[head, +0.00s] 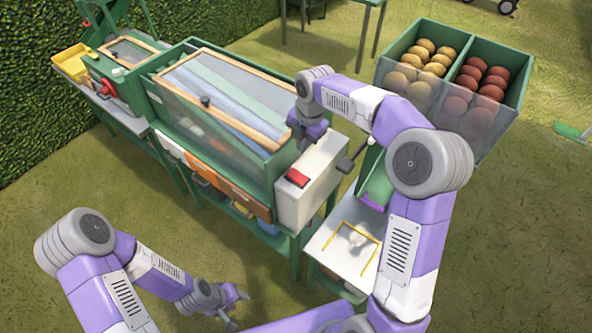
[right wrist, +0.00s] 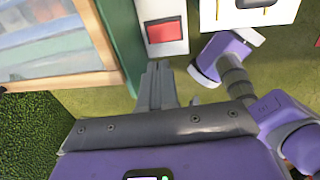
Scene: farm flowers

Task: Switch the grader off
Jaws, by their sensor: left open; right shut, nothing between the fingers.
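The grader (head: 215,100) is a green machine with a wood-framed clear lid, in the middle of the head view. A white control box (head: 320,180) is at its right end and carries a red rocker switch (head: 297,177). The red switch also shows in the right wrist view (right wrist: 164,31), just beyond my fingertips. My right gripper (head: 302,146) is shut and empty, above the box near the switch; I see a gap between them in the wrist view. Which way the switch is tipped I cannot tell. My left gripper (head: 238,308) is open and empty, low over the grass.
A white tray table with a yellow frame (head: 345,245) stands to the right. A green crate (head: 455,70) holds yellow and red round produce. A smaller green machine (head: 120,75) stands at the left by the hedge.

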